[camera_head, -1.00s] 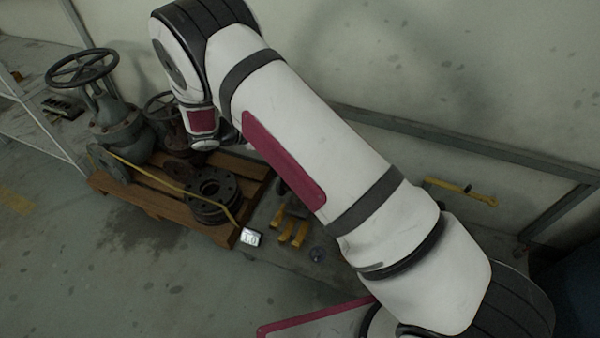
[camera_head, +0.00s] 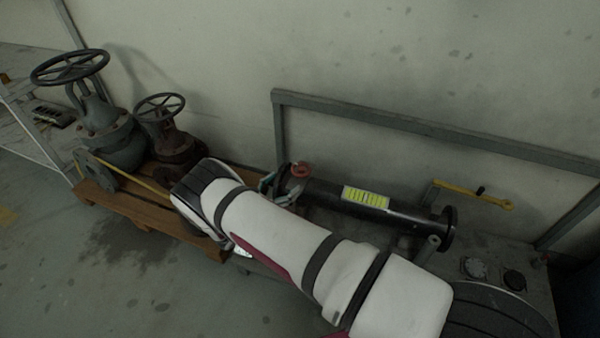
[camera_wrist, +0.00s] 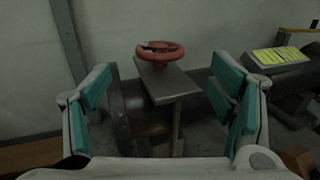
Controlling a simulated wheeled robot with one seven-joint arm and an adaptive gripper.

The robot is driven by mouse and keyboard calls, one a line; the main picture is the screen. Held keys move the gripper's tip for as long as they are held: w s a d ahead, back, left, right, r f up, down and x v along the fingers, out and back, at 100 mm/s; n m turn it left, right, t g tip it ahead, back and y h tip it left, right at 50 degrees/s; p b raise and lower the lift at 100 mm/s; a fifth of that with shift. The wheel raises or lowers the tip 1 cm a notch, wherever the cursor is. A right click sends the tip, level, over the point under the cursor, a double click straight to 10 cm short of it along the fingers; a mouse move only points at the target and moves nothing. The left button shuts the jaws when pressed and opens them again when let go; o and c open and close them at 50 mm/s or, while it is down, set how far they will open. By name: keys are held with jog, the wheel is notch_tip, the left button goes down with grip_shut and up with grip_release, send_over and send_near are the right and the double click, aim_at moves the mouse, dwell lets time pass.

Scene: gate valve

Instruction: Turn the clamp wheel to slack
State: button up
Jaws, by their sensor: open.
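The clamp wheel is a small red handwheel (camera_wrist: 160,53) standing on a grey metal bar, upper middle of the wrist view. In the head view the red wheel (camera_head: 300,169) sits at the left end of the dark pipe (camera_head: 335,199). My gripper (camera_wrist: 162,108) is open in the wrist view, with teal pads left and right and nothing between them. The wheel appears beyond the fingertips, roughly centred between them and apart from them. In the head view my gripper (camera_head: 269,182) is partly visible just left of the wheel; my arm hides what is below it.
Large handwheel valves, one grey-green (camera_head: 110,140) and one rusty (camera_head: 177,150), stand on a wooden pallet (camera_head: 145,212) at left. A yellow wrench-like tool (camera_head: 475,195) is at right. A grey rail frame (camera_head: 420,128) runs behind the pipe. A yellow-green label (camera_wrist: 278,61) marks the pipe.

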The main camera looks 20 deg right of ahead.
aim_at(295, 174)
jog(key=b+x, duration=0.2)
jog(key=x, duration=0.7)
jog(key=shift+c, duration=0.2)
jog(key=c, duration=1.1)
